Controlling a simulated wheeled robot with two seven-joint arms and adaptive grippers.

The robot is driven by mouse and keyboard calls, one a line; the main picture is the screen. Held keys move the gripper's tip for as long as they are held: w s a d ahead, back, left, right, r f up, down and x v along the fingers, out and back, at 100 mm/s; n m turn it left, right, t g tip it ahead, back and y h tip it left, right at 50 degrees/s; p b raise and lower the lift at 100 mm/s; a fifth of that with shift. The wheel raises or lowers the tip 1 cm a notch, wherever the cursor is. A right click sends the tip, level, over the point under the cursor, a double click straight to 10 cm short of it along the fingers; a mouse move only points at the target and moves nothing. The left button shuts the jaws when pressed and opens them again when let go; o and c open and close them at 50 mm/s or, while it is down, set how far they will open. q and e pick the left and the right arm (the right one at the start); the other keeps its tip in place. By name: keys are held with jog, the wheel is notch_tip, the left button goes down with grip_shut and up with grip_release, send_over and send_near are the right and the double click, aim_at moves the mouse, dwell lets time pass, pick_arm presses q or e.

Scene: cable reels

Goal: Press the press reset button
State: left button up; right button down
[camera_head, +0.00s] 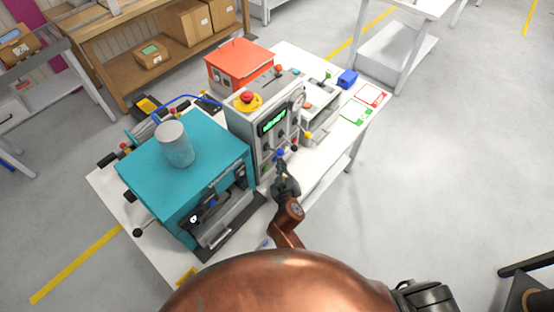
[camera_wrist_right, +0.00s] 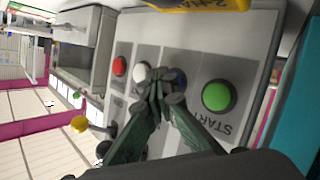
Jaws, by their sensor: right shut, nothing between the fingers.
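The grey press control box (camera_head: 249,121) stands on the white table, with a green display on its front. In the right wrist view its panel (camera_wrist_right: 215,52) carries a red button (camera_wrist_right: 119,66), a white button (camera_wrist_right: 141,72), a blue button (camera_wrist_right: 181,77) and a large green START button (camera_wrist_right: 216,96). The blue button is partly hidden behind my fingers; its label is not readable. My right gripper (camera_head: 281,165) is shut and empty, its tips (camera_wrist_right: 161,92) in front of the panel by the white and blue buttons. I cannot tell whether they touch. My left gripper is not in view.
A teal machine (camera_head: 205,150) with a grey cylinder (camera_head: 174,146) on top stands left of the control box. A red-orange box (camera_head: 240,64) is behind it. A yellow knob (camera_wrist_right: 79,124) sticks out near my fingers.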

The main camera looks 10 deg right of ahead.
jog(key=shift+s+d, duration=0.4)
jog(key=shift+s, duration=0.15)
jog(key=shift+s+d+p, duration=0.4)
jog(key=shift+s+d, duration=0.4)
jog(key=shift+s, duration=0.2)
jog(key=shift+s+d+p, duration=0.4)
jog(key=shift+s+d, duration=0.35)
jog(key=shift+s, duration=0.25)
